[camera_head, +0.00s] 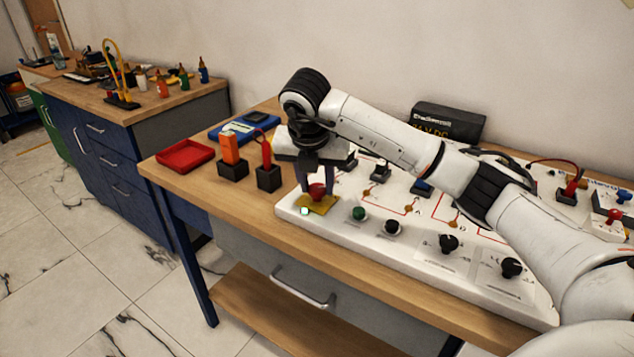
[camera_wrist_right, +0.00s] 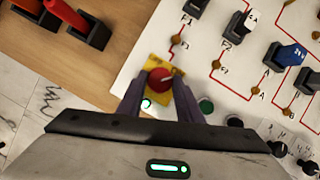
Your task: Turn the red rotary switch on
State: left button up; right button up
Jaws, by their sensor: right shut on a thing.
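The red rotary switch (camera_head: 317,190) is a round red knob on a yellow plate (camera_head: 322,207) at the left end of the white panel (camera_head: 290,210). My right gripper (camera_head: 318,186) points down over it and is shut on the knob. In the right wrist view the red knob (camera_wrist_right: 159,79) sits between the two dark fingers of the gripper (camera_wrist_right: 160,88), with a pale mark line on its top. A small lit white-green lamp (camera_wrist_right: 146,104) shows next to the yellow plate. My left gripper is not in view.
A green button (camera_head: 359,213) and black knobs (camera_head: 448,243) line the panel's front. Left of the panel stand black holders with an orange tool (camera_head: 229,146) and a red-handled tool (camera_head: 266,154). A red tray (camera_head: 186,156) lies farther left. A black box (camera_head: 447,122) stands behind.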

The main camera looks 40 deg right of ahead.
dwell(0.4)
jog(key=o, duration=1)
jog(key=shift+r, duration=0.1)
jog(key=p+v, duration=0.1)
jog(key=v, duration=0.9)
jog(key=shift+r, duration=0.1)
